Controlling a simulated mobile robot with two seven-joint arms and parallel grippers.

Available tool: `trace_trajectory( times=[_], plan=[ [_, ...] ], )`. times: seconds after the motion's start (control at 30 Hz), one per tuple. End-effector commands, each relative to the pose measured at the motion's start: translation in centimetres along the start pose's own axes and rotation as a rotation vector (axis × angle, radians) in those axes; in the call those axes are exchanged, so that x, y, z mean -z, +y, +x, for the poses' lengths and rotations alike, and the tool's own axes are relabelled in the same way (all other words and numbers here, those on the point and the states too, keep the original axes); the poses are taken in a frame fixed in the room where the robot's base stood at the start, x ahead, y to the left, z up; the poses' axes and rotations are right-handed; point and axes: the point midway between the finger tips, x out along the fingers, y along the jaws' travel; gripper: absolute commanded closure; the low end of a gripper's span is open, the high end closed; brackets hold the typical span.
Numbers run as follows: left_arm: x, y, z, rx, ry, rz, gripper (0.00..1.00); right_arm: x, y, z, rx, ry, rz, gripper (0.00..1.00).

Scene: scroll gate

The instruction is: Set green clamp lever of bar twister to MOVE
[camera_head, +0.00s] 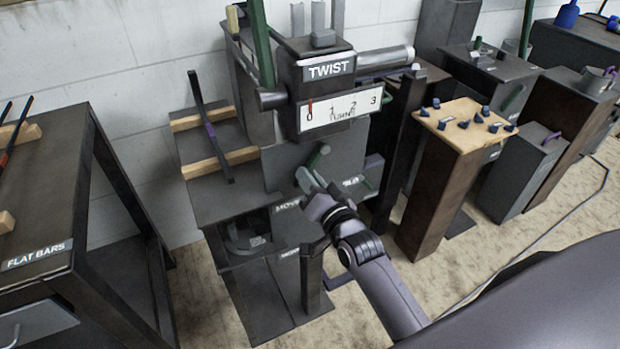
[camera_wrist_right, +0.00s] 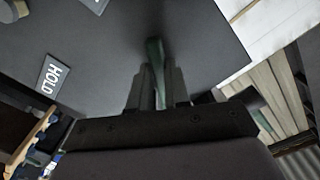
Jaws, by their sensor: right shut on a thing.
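The bar twister (camera_head: 318,90) stands against the wall, with a "TWIST" sign and a dial marked 0 to 3. Its green clamp lever (camera_head: 319,156) sticks out of the grey front plate, below the dial. My right gripper (camera_head: 311,181) is at the lever, shut on it. In the right wrist view the green lever (camera_wrist_right: 154,52) runs between the two fingers (camera_wrist_right: 157,88). The MOVE label (camera_head: 286,206) is at the lower left of the lever and the HOLD label (camera_head: 353,182) at its lower right. HOLD also shows in the wrist view (camera_wrist_right: 53,76). My left gripper is out of view.
A dark bar (camera_head: 212,128) lies across wooden blocks left of the twister. The flat bars table (camera_head: 75,260) is at the far left. A wooden-topped stand (camera_head: 460,125) with small blue pieces and other grey cabinets are to the right. A tall green lever (camera_head: 262,45) rises above the machine.

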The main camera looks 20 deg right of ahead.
Motion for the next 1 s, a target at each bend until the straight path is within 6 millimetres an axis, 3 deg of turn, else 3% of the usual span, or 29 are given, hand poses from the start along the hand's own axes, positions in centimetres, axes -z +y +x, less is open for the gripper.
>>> trace_trajectory(
  times=[0.07,0.1,0.17,0.57,1.0],
  plan=[
    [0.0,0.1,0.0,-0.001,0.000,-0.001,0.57,-0.2,-0.1,0.0,0.000,-0.003,0.011,1.00],
    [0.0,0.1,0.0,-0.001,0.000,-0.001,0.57,-0.2,-0.1,0.0,0.000,-0.003,0.011,0.77],
    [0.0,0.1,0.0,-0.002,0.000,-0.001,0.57,-0.1,-0.1,0.0,0.000,-0.003,0.011,0.57],
    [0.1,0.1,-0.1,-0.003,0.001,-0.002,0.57,0.0,0.0,-0.5,0.001,-0.001,0.004,0.57],
    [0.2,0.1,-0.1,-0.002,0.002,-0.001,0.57,-0.1,0.0,-6.0,0.000,-0.003,0.006,0.57]
  ],
)
